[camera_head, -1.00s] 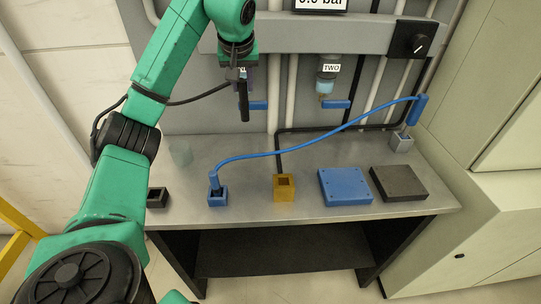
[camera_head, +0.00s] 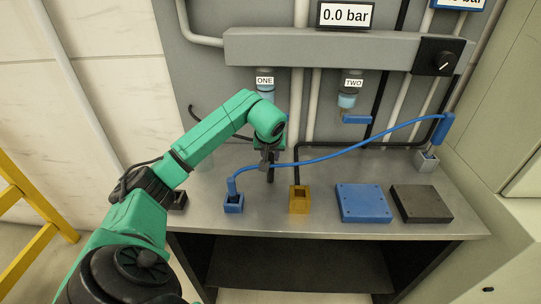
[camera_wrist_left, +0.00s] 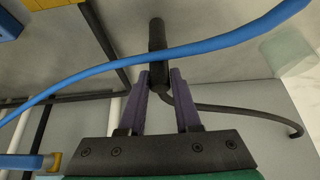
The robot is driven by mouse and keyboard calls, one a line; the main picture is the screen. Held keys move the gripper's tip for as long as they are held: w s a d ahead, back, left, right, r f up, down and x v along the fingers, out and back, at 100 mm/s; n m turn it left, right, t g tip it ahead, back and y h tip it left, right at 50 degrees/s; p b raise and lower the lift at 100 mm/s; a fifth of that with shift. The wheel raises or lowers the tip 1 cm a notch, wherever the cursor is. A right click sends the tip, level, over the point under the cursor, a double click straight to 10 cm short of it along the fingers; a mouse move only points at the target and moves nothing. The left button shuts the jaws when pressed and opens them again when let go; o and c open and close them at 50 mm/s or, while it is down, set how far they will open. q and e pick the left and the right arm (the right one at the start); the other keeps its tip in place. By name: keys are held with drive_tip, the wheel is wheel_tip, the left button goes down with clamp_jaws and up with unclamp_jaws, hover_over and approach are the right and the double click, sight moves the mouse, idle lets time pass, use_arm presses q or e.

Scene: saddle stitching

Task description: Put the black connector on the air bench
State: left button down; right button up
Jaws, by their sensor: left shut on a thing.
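The black connector (camera_head: 271,173) hangs upright in my left gripper (camera_head: 268,160), above the back middle of the grey air bench (camera_head: 325,226). In the left wrist view, the purple fingers (camera_wrist_left: 158,78) are closed on the black connector (camera_wrist_left: 156,38). A thin black hose (camera_wrist_left: 240,108) trails from it to the right there. The blue hose (camera_wrist_left: 190,48) crosses in front of the connector in that view; I cannot tell if they touch. A black socket block (camera_head: 179,200) at the bench's left is partly hidden by my arm. My right gripper is not in view.
A yellow block (camera_head: 300,200), blue plate (camera_head: 364,204) and black plate (camera_head: 421,204) stand right. Ports ONE and TWO (camera_head: 347,100) are behind.

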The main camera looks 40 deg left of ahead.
use_arm(q)
drive_tip(key=shift+a+f, duration=0.1)
drive_tip(key=c, duration=0.6)
unclamp_jaws()
drive_tip(key=shift+r, duration=0.2)
drive_tip(key=v, duration=1.1)
drive_tip(key=shift+s+r+b, duration=0.2)
drive_tip(key=shift+r+b, duration=0.15)
drive_tip(key=shift+d, duration=0.2)
